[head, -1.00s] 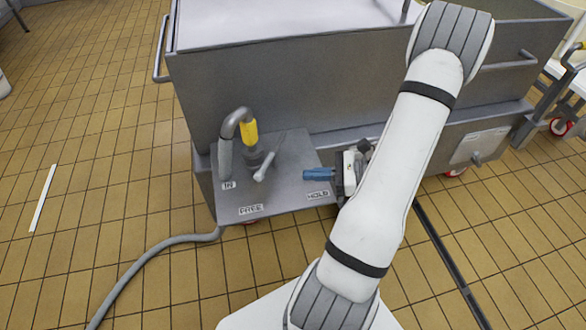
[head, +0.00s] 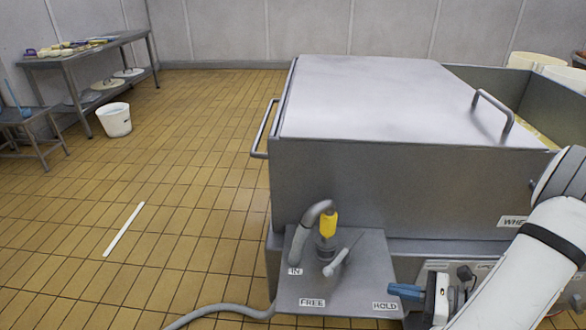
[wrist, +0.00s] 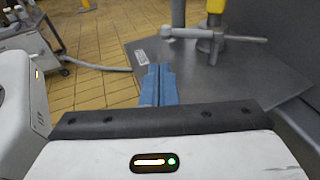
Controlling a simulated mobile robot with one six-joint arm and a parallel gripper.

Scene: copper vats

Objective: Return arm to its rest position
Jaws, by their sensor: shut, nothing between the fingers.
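My gripper (head: 404,291) shows at the lower right of the head view, over the right edge of the grey valve plate (head: 345,270) by the HOLD label. Its blue fingers are together and empty. They also show closed in the wrist view (wrist: 158,84), pointing toward the plate. My white arm (head: 530,270) comes in from the right edge of the head view. On the plate stand a yellow-collared valve with a lever (head: 327,226) and a curved grey hose end by the IN label. The fingers are apart from the lever. The rest position itself is not marked in these frames.
A large grey metal vat (head: 390,180) with a closed lid and side handles (head: 261,130) stands behind the plate. A hose (head: 225,309) runs over the tiled floor. A white bucket (head: 114,120) and a metal table (head: 85,68) stand far left. The left floor is mostly clear.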

